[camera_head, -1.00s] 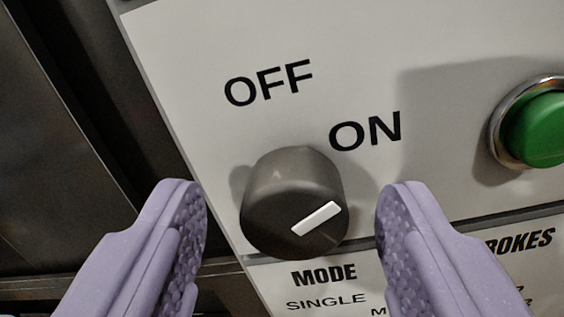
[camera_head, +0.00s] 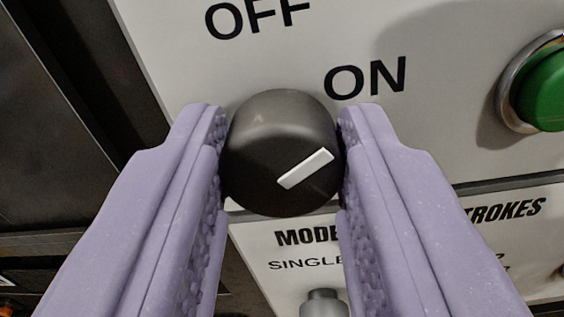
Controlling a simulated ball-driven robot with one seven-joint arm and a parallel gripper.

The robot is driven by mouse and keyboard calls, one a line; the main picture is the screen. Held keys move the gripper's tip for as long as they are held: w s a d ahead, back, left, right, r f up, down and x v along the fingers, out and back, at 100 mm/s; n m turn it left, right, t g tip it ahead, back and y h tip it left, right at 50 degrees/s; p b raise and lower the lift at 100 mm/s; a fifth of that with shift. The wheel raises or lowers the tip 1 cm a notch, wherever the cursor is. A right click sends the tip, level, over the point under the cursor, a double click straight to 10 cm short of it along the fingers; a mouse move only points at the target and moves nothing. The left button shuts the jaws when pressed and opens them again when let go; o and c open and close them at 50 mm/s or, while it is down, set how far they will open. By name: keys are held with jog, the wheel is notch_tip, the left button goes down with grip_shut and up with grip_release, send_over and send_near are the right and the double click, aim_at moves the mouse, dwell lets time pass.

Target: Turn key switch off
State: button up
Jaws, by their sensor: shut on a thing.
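The key switch (camera_head: 270,130) is a dark grey round knob on a white panel, in the middle of the view. Its white pointer mark (camera_head: 306,169) slants up to the right, toward the ON label (camera_head: 365,80). The OFF label (camera_head: 258,16) is above the knob, partly cut by the top edge. My gripper (camera_head: 281,160) has its two purple fingers on the left and right sides of the knob and is shut on it. The fingers hide the knob's sides.
A green button (camera_head: 542,90) with a metal ring is at the right. Below the knob is a second panel strip (camera_head: 300,217) with MODE and SINGLE lettering and a small grey knob (camera_head: 323,303). Dark metal (camera_head: 70,120) lies left of the panel.

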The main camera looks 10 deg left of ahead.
jog(key=n, duration=0.5)
jog(key=shift+n+b, duration=0.3)
jog(key=shift+n, duration=0.1)
jog(key=n+p, duration=0.1)
jog(key=n, duration=0.4)
jog(key=shift+a, duration=0.15)
jog(key=shift+n, duration=0.3)
jog(key=o, duration=1)
jog(key=shift+o, duration=0.2)
jog(key=shift+s, duration=0.15)
jog(key=s, duration=0.7)
jog(key=shift+s, duration=0.3)
jog(key=shift+r, duration=0.1)
